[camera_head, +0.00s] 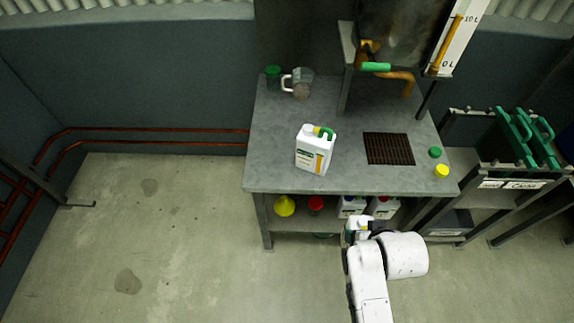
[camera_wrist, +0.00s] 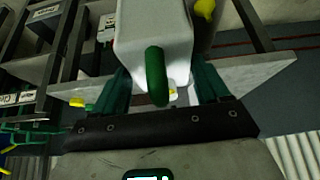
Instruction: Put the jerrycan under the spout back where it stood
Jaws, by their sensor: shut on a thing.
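My gripper (camera_wrist: 163,95) is shut on a white jerrycan (camera_wrist: 150,28) with a dark green handle and a yellow bit near its top. In the head view this jerrycan (camera_head: 358,226) shows small and partly hidden by my wrist, in front of the bench's lower shelf. Another white jerrycan (camera_head: 313,152), with a green handle and yellow-green label, stands upright on the bench (camera_head: 278,170), left of the dark grate (camera_head: 389,149). The brass spout (camera_head: 404,80) with a green lever (camera_head: 376,67) hangs above the back of the bench. No jerrycan stands on the grate.
The lower shelf holds a yellow funnel (camera_head: 284,206), a red item (camera_head: 316,204) and white cans (camera_head: 384,207). A clear jug (camera_head: 300,82) stands at the back left. Green (camera_head: 435,152) and yellow (camera_head: 442,171) caps lie at the right. A rack (camera_head: 520,170) holds green cans. The left floor is clear.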

